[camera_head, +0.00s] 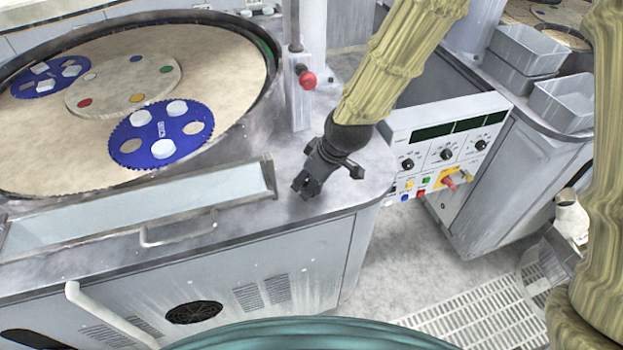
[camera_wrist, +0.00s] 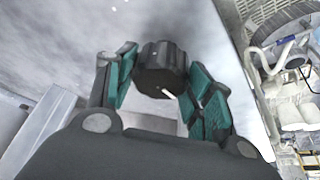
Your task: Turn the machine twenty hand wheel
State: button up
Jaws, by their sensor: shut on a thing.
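The hand wheel (camera_wrist: 160,66) is a dark, ribbed knob with a small white mark. It shows in the wrist view between the teal pads of my gripper (camera_wrist: 165,84), which is shut on it. In the head view my gripper (camera_head: 310,182) is at the front right corner of the polishing machine's grey top (camera_head: 345,190), pointing down. There the wheel cannot be told apart from the dark gripper.
A large round platen (camera_head: 225,75) with blue toothed discs (camera_head: 160,152) lies at left. A red knob (camera_head: 307,80) on a post stands behind my gripper. A control panel (camera_head: 425,150) and grey bins (camera_head: 525,48) are at right. Floor grating (camera_head: 470,325) is at lower right.

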jog(key=o, duration=1)
jog(key=shift+o, duration=0.2)
jog(key=shift+r, duration=0.1)
jog(key=v, duration=1.1)
jog(key=shift+d+r, duration=0.15)
jog(key=shift+r, duration=0.25)
jog(key=shift+s, duration=0.1)
